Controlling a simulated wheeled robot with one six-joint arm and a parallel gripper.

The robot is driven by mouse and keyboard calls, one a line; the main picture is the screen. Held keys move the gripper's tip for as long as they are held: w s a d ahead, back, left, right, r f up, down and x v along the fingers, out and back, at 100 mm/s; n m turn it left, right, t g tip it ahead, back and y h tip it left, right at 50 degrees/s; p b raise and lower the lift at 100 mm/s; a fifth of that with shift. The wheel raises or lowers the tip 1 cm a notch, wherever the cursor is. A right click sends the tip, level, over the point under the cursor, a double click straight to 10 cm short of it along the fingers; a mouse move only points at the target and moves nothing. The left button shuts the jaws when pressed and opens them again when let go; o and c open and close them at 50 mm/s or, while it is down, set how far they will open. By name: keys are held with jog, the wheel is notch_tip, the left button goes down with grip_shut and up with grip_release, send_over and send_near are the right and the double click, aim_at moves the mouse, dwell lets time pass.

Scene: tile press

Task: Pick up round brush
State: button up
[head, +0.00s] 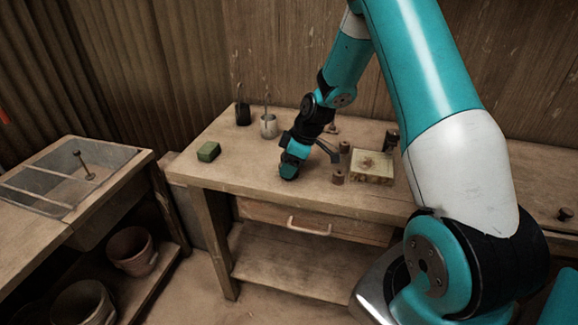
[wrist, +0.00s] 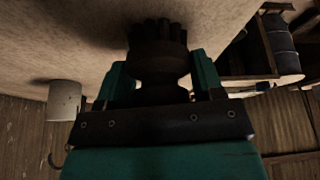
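The round brush (wrist: 160,58) is dark, with a rounded body and a tuft of bristles, and sits in the middle of the wrist view against the tabletop. My gripper (wrist: 162,75) has its two teal fingers on either side of it, close to its sides. I cannot tell whether they press on it. In the head view my gripper (head: 291,160) is low over the front part of the workbench (head: 240,178), and the brush is mostly hidden by it.
A green block (head: 208,152), a metal cup (head: 268,126) and a dark cup (head: 243,114) stand left of my gripper. A pale square block (head: 371,167) and small brown spools (head: 338,177) are to its right. The bench front left is clear.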

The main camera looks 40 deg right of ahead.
jog(key=c, duration=0.4)
jog(key=shift+r, duration=0.1)
notch_tip(320, 180, up, 20)
jog(key=b, duration=0.1)
jog(key=shift+b, duration=0.3)
